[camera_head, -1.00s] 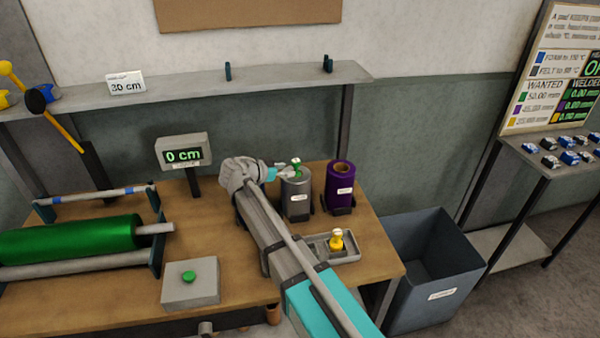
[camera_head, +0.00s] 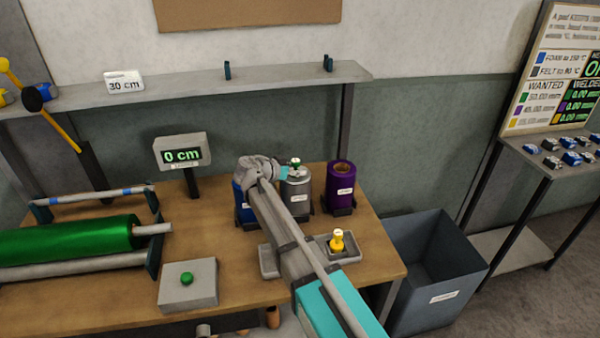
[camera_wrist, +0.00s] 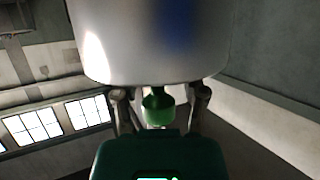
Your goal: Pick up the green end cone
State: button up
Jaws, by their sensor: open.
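The green end cone (camera_head: 295,164) stands on top of the silver-grey roll (camera_head: 297,200) at the back of the bench. In the wrist view the green cone (camera_wrist: 158,107) shows between my two fingers, against the pale end of the roll (camera_wrist: 120,50). My gripper (camera_wrist: 160,98) is open, with one finger on each side of the cone; I cannot tell whether either finger touches it. In the head view my gripper (camera_head: 288,172) is at the roll's top, and my arm hides part of the bench.
A blue roll (camera_head: 240,205) stands left of the silver one, a purple roll (camera_head: 341,185) right. A grey tray (camera_head: 350,256) holds a yellow cone (camera_head: 337,240). A green-button box (camera_head: 190,295) sits in front. A bin (camera_head: 425,280) stands right of the bench.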

grip_shut()
jog(key=shift+r, duration=0.15)
dwell(0.5)
notch_tip(320, 180, up, 2)
jog(key=shift+p, duration=1.2)
jog(key=s+d+r+p, duration=0.1)
jog(key=s+r+p, duration=0.9)
jog(key=s, duration=0.4)
jog(key=shift+d+r+p, duration=0.2)
jog(key=shift+r+p, duration=0.1)
jog(key=shift+r, duration=0.05)
